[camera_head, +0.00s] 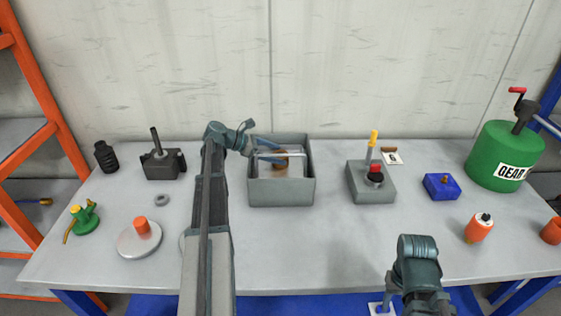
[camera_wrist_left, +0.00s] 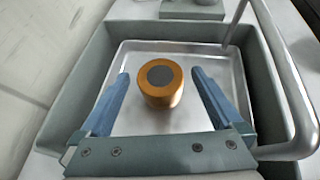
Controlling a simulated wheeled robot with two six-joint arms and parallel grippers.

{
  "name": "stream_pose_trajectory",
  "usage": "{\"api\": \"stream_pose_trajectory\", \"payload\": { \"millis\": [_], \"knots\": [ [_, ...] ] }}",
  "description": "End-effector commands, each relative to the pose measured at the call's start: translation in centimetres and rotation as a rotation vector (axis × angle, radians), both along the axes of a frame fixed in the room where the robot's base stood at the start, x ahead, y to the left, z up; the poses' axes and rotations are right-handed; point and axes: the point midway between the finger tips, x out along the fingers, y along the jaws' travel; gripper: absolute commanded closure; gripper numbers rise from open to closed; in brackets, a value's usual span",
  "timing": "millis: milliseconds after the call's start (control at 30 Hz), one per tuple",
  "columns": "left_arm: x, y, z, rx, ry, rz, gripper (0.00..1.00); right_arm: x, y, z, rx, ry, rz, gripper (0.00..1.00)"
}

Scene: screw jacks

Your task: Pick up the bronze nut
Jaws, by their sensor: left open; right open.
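The bronze nut (camera_head: 280,165) is a short bronze cylinder with a dark round centre. It stands in the grey bin, on a pale inner tray. In the left wrist view the nut (camera_wrist_left: 162,82) stands upright near the middle of the tray. My left gripper (camera_wrist_left: 158,80) is open, with one blue finger on each side of the nut and gaps between. In the head view my left arm reaches over the bin and my wrist partly hides its left side. My right gripper (camera_head: 384,307) is open at the bottom edge, in front of the table and partly cut off.
The grey bin (camera_head: 282,199) has raised walls around the nut, and a metal bar (camera_wrist_left: 298,85) passes close on the right. A grey box with a red button (camera_head: 371,187) stands right of the bin. A dark vise-like block (camera_head: 162,166) stands left. Front middle table is clear.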

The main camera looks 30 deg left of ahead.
Motion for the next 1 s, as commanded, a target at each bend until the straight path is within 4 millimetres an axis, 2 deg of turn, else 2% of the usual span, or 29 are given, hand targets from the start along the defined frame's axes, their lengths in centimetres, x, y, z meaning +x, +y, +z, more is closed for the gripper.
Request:
{"api": "stream_pose_trajectory", "payload": {
  "millis": [300,600,667,1000],
  "knots": [
    [2.5,-2.8,-2.4,0.0,0.0,-0.003,0.0,0.0,0.0,-2.4,0.0,0.0,0.0,0.5],
    [3.1,-3.4,-2.5,0.0,0.0,0.0,0.0,0.0,0.0,-2.5,0.0,0.0,0.0,0.5],
    [3.1,-3.4,-2.5,0.0,0.0,0.0,0.09,0.0,0.0,-2.5,0.0,0.0,0.0,0.5],
    [3.1,-3.3,-2.5,0.0,0.0,-0.001,0.7,0.0,0.0,-2.5,0.0,0.0,0.0,0.5]
  ]
}}
